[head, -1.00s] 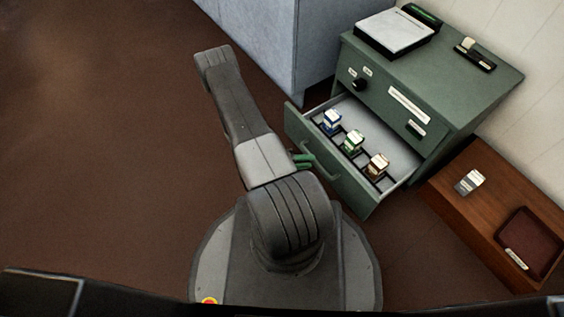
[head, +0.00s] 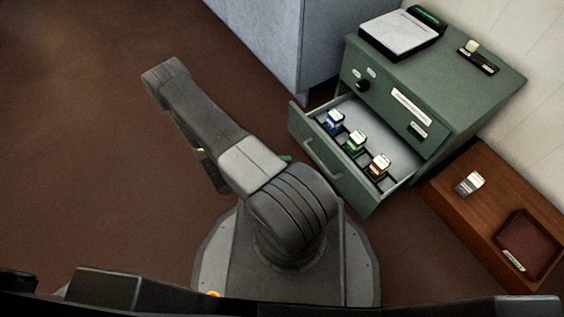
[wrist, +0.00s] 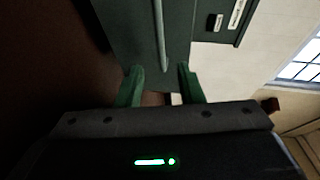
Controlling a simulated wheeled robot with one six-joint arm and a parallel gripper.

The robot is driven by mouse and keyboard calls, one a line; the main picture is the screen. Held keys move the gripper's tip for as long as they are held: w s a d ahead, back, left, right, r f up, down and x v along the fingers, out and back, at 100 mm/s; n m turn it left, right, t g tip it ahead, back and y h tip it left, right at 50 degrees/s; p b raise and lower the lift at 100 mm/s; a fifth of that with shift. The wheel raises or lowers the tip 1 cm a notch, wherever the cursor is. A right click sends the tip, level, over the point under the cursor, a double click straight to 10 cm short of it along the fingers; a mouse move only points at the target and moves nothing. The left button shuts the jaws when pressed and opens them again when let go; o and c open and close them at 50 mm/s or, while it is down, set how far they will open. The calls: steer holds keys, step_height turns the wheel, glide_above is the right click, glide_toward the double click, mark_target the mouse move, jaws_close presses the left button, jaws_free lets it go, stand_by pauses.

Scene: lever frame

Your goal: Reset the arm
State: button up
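My arm (head: 205,120) is bent and raised over my base in the head view, left of the green cabinet. My gripper (wrist: 162,82) is mostly hidden behind the arm there; only a bit of green finger shows. In the wrist view its two green fingers stand apart with nothing held between them. The cabinet's open drawer (head: 322,159) is to the right of my arm, and its front and long handle (wrist: 160,35) show ahead of the fingers, apart from them.
The drawer holds a blue-marked block (head: 334,121), a green-marked one (head: 355,141) and a tan one (head: 378,166). A grey block (head: 470,184) and a dark red tray (head: 527,243) are on the low wooden table. A pale blue cabinet (head: 262,38) stands behind. Floor at left is clear.

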mark_target(318, 160)
steer(key=shift+d, duration=0.1)
stand_by(0.4)
steer(key=shift+b+x, duration=1.65)
steer(key=shift+x, duration=5.15)
steer(key=shift+r, duration=0.1)
